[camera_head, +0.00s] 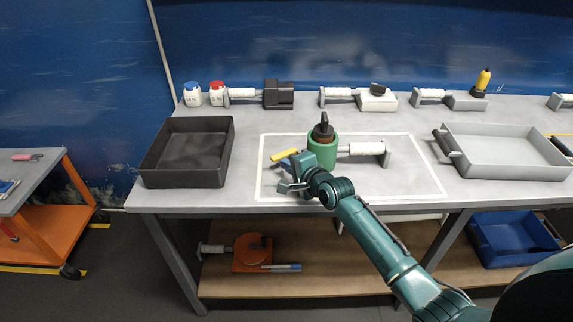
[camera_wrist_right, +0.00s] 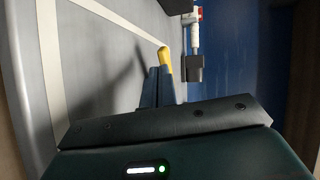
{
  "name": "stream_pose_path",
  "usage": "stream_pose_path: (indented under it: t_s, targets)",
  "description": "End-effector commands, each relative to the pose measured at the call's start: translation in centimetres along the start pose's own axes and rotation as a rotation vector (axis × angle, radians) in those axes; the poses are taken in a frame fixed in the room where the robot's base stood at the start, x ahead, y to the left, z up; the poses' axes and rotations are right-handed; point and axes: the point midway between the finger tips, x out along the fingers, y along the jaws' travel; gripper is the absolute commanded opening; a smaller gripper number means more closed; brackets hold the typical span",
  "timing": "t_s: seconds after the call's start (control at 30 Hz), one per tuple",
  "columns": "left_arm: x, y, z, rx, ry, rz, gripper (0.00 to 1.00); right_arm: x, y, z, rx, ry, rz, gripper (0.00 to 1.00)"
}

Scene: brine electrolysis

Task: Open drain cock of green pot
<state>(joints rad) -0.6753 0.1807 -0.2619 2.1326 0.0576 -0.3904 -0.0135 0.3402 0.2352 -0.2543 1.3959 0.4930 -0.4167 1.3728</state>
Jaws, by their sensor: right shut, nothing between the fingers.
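The green pot (camera_head: 329,153) with a dark top and black knob stands upright on the bench. A yellow bar-shaped handle (camera_head: 284,154) sticks out at its left, apparently the drain cock lever; its joint to the pot is hidden. My right gripper (camera_head: 285,163) is low at the pot's left front, its blue fingers shut and empty, just in front of the yellow handle. In the right wrist view the yellow tip (camera_wrist_right: 165,58) shows right at the ends of the shut fingers (camera_wrist_right: 157,78); whether they touch I cannot tell. My left gripper is not in view.
A white cylinder on a grey stand (camera_head: 364,149) adjoins the pot's right side. A black tray (camera_head: 154,176) lies left, a grey tray (camera_head: 505,171) right. Bottles and several devices line the back. The marked bench area (camera_head: 400,175) right of my forearm is mostly free.

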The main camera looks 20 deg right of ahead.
Motion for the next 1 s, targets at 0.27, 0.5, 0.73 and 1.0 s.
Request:
stream_pose_path:
  t_s: [0.27, 0.5, 0.73, 1.0]
  targets:
    - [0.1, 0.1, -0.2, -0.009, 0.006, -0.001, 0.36, 0.8, -0.2, 0.0, 0.000, 0.000, 0.000, 0.00]
    - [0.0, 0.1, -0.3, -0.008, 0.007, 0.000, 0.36, 1.0, -0.4, 0.1, 0.001, 0.000, -0.001, 0.00]
    - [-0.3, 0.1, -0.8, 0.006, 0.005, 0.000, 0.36, 2.6, -1.0, 0.7, 0.003, 0.001, 0.000, 0.00]
    - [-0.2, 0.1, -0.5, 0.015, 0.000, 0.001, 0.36, 2.7, -0.8, 0.7, -0.001, 0.000, 0.000, 0.00]
